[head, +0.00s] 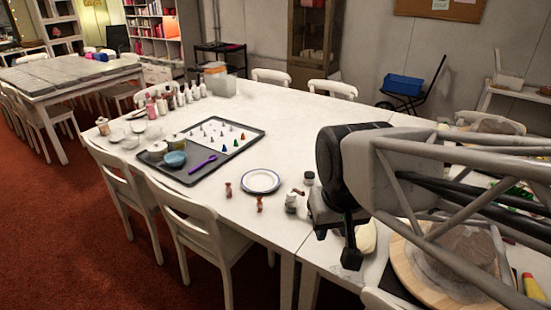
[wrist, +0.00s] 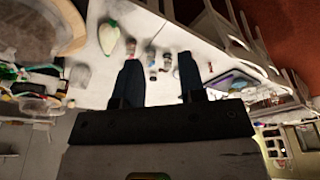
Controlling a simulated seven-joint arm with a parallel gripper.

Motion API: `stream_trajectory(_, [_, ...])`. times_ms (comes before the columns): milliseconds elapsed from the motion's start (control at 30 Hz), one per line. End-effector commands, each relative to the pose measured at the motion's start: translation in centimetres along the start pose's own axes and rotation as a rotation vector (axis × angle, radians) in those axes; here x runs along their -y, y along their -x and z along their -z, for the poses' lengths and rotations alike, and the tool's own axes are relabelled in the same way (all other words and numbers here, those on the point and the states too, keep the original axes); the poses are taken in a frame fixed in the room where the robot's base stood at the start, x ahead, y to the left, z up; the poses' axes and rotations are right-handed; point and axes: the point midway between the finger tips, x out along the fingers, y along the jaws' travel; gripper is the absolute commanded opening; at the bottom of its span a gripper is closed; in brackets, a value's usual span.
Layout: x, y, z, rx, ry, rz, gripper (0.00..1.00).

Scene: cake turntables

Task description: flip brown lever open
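A small brown piece (head: 298,192) sticks out at the top of a small pale bottle-like item (head: 290,203) near the front edge of the white table. It may be the brown lever; it is too small to tell its position. My gripper (head: 350,252) hangs over the table edge to the right of this item, apart from it. In the wrist view, my gripper (wrist: 160,82) has its two dark fingers spread with a gap between them and holds nothing. Small blurred items (wrist: 152,58) show on the table beyond the fingertips.
Two small brown figures (head: 228,189) (head: 259,204) and a blue-rimmed plate (head: 261,181) stand to the left. A dark tray (head: 243,147) lies farther left. A round wooden board (head: 408,270) is at the right. White chairs (head: 205,228) line the front edge.

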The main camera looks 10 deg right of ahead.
Motion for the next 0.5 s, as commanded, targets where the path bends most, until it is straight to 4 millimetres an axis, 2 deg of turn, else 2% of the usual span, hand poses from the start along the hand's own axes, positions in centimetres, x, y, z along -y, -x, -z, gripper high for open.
stream_trajectory(500, [-0.7, -2.3, 9.8, 0.052, -0.101, -0.009, 0.37])
